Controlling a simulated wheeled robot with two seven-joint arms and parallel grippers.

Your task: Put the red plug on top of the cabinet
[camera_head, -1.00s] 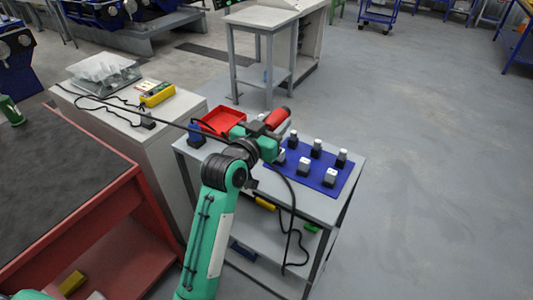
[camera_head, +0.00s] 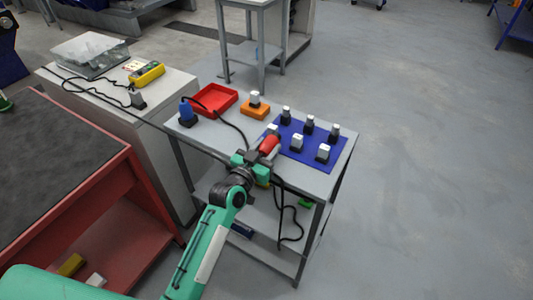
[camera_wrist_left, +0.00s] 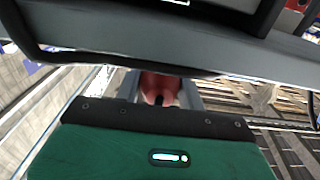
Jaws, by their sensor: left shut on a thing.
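The red plug (camera_head: 270,144) is in my left gripper (camera_head: 260,155), which is shut on it. They are at the front side of the grey table in the head view, left of the blue mat; the exact height above the table is hard to tell. In the left wrist view the red plug (camera_wrist_left: 160,86) shows partly between the fingers, and a dark cable crosses in front. The pale cabinet (camera_head: 172,97) stands left of the table; its top holds several things. My right gripper is not in view.
On the grey table (camera_head: 332,185) are a red tray (camera_head: 213,98), a blue plug (camera_head: 186,112), an orange block (camera_head: 255,110) and a blue mat (camera_head: 305,160) with several pale-topped pieces. On the cabinet are a yellow device (camera_head: 147,75) and a clear bin (camera_head: 90,52). Cables run across.

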